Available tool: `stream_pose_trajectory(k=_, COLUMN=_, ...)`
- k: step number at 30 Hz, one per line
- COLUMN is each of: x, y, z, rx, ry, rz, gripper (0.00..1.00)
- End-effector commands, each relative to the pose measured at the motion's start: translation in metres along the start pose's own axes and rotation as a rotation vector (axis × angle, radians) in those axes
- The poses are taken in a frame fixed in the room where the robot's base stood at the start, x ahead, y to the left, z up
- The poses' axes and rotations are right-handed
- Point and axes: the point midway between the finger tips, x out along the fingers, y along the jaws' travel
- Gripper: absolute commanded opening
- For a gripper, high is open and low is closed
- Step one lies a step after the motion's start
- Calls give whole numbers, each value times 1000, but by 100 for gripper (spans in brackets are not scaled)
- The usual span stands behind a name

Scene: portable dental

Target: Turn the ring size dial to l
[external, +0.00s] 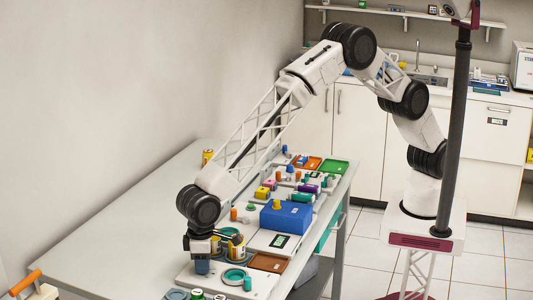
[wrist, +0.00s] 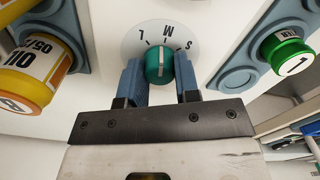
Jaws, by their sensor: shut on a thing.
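The ring size dial (wrist: 159,66) is a teal round knob on a white plate marked S, M and L, seen in the wrist view. A pale line on the knob points up toward the letters, roughly between L and M; I cannot tell its exact setting. My gripper (wrist: 159,82) is shut on the knob, with one blue finger on each side. In the external view my gripper (external: 202,264) is low over the near part of the table, and I cannot make out the dial there.
A yellow oil bottle (wrist: 30,72) sits in a blue holder left of the dial. A green-capped bottle (wrist: 287,52) stands at right by an empty round recess. A blue box (external: 286,217) and several small coloured items lie farther along the table.

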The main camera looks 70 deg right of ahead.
Motion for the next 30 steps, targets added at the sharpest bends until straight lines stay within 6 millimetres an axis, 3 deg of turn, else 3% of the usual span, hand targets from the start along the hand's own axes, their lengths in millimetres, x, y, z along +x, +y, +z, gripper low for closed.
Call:
stream_pose_trajectory(k=18, x=0, y=0, z=0, rx=-463, ry=0, rz=0, gripper=6)
stream_pose_trajectory(k=30, x=0, y=0, z=0, rx=-571, ry=0, rz=0, gripper=6)
